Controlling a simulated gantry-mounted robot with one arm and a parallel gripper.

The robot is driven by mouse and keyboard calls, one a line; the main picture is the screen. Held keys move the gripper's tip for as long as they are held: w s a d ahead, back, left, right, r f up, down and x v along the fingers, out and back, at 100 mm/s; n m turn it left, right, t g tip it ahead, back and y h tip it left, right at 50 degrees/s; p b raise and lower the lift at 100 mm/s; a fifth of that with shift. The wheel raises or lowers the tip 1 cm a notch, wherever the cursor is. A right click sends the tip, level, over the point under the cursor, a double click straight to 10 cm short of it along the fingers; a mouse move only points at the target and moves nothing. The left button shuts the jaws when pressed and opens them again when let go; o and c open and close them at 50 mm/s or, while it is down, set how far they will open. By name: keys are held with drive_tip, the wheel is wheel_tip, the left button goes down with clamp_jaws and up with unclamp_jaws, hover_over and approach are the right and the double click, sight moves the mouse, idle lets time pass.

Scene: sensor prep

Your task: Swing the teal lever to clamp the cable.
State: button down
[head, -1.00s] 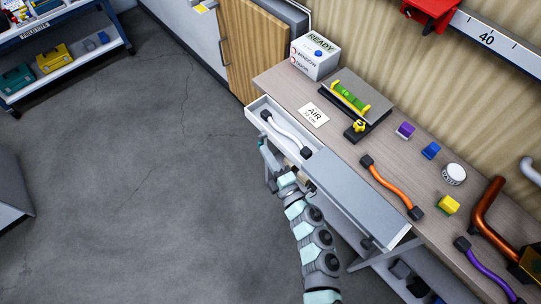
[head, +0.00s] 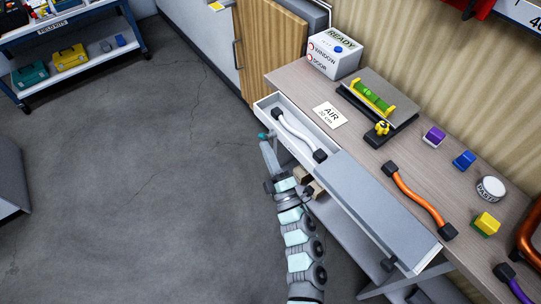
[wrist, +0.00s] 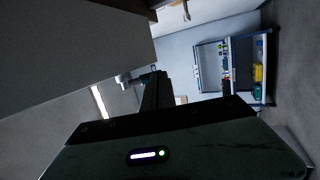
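I cannot make out a teal lever for certain. A small teal part (head: 263,136) shows beside the open drawer's left front edge, at the end of my arm; I cannot tell whether it is my fingertip or something else. My gripper (head: 267,150) is beside and outside the drawer front, seen edge-on, its opening unclear. In the wrist view a dark finger (wrist: 156,94) points away, near a small teal spot. A white cable (head: 299,134) with dark ends lies in the open drawer (head: 262,104). An orange cable (head: 416,199) and a purple cable (head: 517,288) lie on the bench.
On the wooden bench (head: 300,80) are a READY box (head: 334,55), a green level (head: 373,96) on a dark plate, an AIR card (head: 330,115), small coloured blocks and a white PASTE jar (head: 491,188). A shelf cart (head: 75,58) stands far left. The floor between is clear.

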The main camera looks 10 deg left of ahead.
drive_tip(key=shift+a+x, duration=0.15)
drive_tip(key=shift+x, duration=0.7)
drive_tip(key=shift+a+x, duration=0.2)
drive_tip(key=shift+x, duration=0.7)
drive_tip(key=shift+s+f, duration=0.15)
drive_tip(key=shift+b, duration=0.3)
drive_tip(key=s+f, duration=0.4)
drive_tip(key=f, duration=0.9)
drive_tip(key=shift+s+d+b, duration=0.25)
drive_tip(key=shift+d+b, duration=0.05)
drive_tip(key=shift+b, duration=0.15)
drive_tip(key=shift+f, duration=0.1)
